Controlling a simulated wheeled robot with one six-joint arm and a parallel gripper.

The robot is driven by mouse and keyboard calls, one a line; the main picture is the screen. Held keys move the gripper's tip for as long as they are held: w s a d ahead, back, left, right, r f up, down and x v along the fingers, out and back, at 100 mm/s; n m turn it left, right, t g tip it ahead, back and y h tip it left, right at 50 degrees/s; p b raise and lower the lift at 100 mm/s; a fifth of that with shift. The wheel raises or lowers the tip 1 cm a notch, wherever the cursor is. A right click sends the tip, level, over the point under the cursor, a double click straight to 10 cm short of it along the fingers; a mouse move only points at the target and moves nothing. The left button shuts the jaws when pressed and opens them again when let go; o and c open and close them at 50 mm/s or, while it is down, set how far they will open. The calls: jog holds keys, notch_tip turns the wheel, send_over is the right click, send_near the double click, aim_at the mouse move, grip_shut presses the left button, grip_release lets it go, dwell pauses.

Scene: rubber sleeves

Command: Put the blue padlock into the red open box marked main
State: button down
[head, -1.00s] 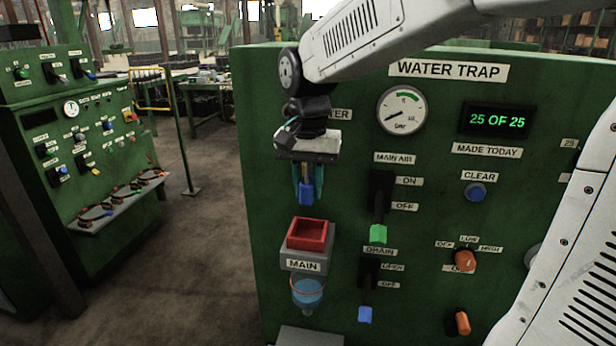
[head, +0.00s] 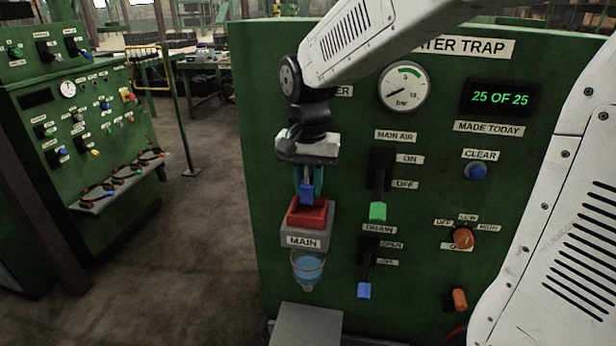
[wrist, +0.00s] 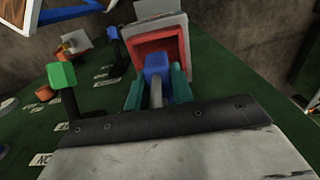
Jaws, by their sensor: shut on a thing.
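The blue padlock (head: 306,192) hangs from my gripper (head: 308,180), which points down and is shut on it. The padlock is just over the red open box (head: 312,218), its lower end at the box's back rim or opening; I cannot tell how deep it is. The box sits on a grey holder marked MAIN (head: 304,242) on the green panel. In the wrist view the padlock (wrist: 157,64) shows its blue body and grey shackle between the teal fingers (wrist: 157,92), with the red box (wrist: 160,58) directly beyond it.
Right of the box are the green-tipped main air lever (head: 378,211) and the blue-tipped drain lever (head: 364,290). A clear bowl with blue liquid (head: 307,268) hangs below the box. A grey ledge (head: 306,325) is lower down. The space left of the panel is open floor.

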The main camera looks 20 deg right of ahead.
aim_at(308, 169)
jog(key=shift+f, duration=1.9)
jog(key=c, duration=1.1)
grip_release()
notch_tip(308, 169, up, 7)
jog(key=shift+r, duration=0.1)
jog(key=shift+s+r, duration=0.1)
jog(key=shift+r, duration=0.2)
jog(key=s+d+n, duration=0.1)
jog(key=s+n, duration=0.1)
jog(key=s, duration=0.5)
jog(key=s+d+n, duration=0.1)
jog(key=s+n, duration=0.1)
jog(key=s, duration=0.5)
jog(key=s+d+f+n+t, duration=0.1)
jog(key=s+n, duration=0.2)
jog(key=s, duration=0.4)
jog(key=shift+s+f, duration=0.1)
jog(key=shift+s, duration=0.3)
